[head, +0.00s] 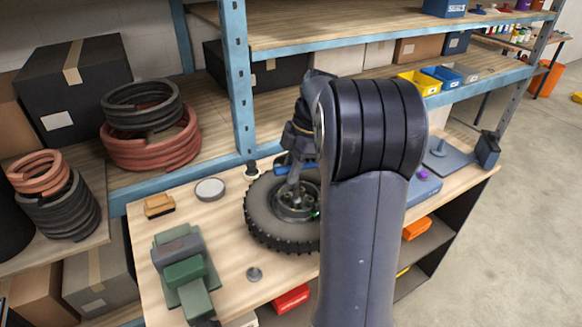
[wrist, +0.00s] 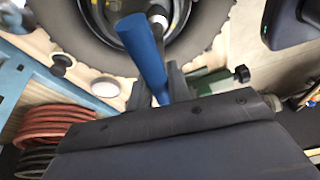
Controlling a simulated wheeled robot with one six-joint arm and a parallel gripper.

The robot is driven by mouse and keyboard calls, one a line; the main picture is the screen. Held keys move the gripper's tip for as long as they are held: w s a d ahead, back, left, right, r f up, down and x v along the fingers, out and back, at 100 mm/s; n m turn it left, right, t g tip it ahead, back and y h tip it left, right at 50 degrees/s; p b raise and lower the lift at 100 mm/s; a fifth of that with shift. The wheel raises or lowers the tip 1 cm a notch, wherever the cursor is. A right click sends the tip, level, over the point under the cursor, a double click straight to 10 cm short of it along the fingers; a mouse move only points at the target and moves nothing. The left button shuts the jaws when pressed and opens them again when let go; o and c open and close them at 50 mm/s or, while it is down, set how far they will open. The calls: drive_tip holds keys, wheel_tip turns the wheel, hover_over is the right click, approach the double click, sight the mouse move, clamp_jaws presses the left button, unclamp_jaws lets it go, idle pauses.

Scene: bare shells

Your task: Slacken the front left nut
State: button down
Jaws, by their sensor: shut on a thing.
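A wheel with a black knobbly tyre (head: 262,222) lies flat on the wooden bench. Its metal hub (head: 292,204) shows partly, with a small green spot near its right side; my arm hides the wheel's right part. My gripper (head: 291,172) is over the wheel and shut on a blue-handled tool (head: 283,168). The single nuts are too small or hidden to tell apart, and I cannot tell whether the tool touches one.
A green vise-like block (head: 183,270) stands at the bench's left front. A round grey lid (head: 210,189), a small orange-brown block (head: 159,206) and a small grey disc (head: 254,273) lie on the bench. A blue shelf post (head: 238,80) rises close behind.

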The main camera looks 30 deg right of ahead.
drive_tip(key=shift+d+r+n, duration=0.1)
drive_tip(key=shift+d+n, duration=0.05)
drive_tip(key=shift+n, duration=0.15)
drive_tip(key=shift+r+n+g+p, duration=0.1)
drive_tip(key=shift+n+g+p, duration=0.25)
drive_tip(key=shift+n, duration=0.65)
drive_tip(key=shift+w, duration=0.1)
drive_tip(key=shift+m, duration=0.4)
